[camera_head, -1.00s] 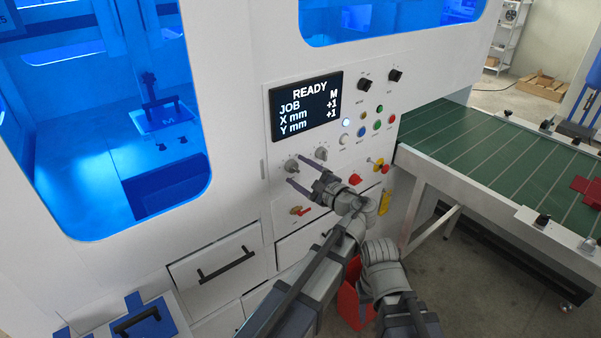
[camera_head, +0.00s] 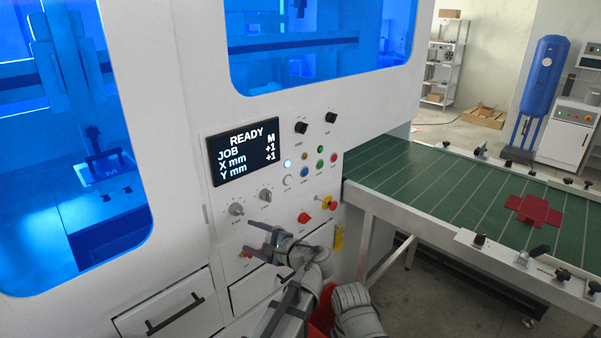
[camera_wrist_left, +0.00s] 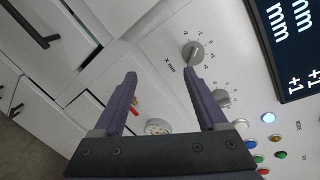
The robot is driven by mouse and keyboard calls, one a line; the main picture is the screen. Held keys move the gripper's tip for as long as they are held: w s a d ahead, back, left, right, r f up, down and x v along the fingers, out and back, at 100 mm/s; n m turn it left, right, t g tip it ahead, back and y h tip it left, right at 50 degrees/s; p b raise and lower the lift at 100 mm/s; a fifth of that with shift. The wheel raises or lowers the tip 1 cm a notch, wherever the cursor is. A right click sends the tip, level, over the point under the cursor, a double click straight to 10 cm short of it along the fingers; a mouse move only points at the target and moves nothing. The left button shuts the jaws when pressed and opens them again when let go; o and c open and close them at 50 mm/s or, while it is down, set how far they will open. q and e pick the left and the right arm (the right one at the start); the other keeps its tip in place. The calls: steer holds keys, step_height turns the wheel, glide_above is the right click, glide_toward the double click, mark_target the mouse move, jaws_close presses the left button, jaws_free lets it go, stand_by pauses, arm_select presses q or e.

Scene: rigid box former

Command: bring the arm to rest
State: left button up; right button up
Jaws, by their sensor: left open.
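My left arm (camera_head: 290,305) comes up from the bottom of the head view to the white control panel (camera_head: 215,235). Its left gripper (camera_head: 248,238) is open, with nothing between the fingers. The fingertips appear just below the two grey dial knobs (camera_head: 236,209); the exact gap to the panel cannot be told. In the left wrist view, the open fingers (camera_wrist_left: 161,74) point at the panel, and the right fingertip overlaps the lower edge of one knob (camera_wrist_left: 193,52). The right gripper is not in view.
The panel carries a READY display (camera_head: 243,152), coloured buttons and a red button (camera_head: 304,217). A drawer handle (camera_head: 174,314) sticks out at lower left. A green conveyor (camera_head: 420,185) bearing a red flat box blank (camera_head: 534,209) extends right.

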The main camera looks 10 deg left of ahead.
arm_select(q)
steer(key=s+d+f+n+g+h, duration=0.1)
steer(key=s+f+n+g+h, duration=0.2)
steer(key=s+f+n+h, duration=0.4)
steer(key=s+f+n+g+h, duration=0.35)
steer(key=s+f, duration=0.25)
steer(key=f, duration=0.4)
steer(key=s+d+r+g+p, duration=0.1)
steer(key=s+d, duration=0.3)
steer(key=d, duration=0.3)
steer(key=s+d+r+m+g+h+p, duration=0.1)
steer(key=s+d+p, duration=0.1)
steer(key=s+d, duration=0.2)
steer(key=d, duration=0.3)
steer(key=shift+d+r, duration=0.25)
steer(key=shift+r, duration=0.05)
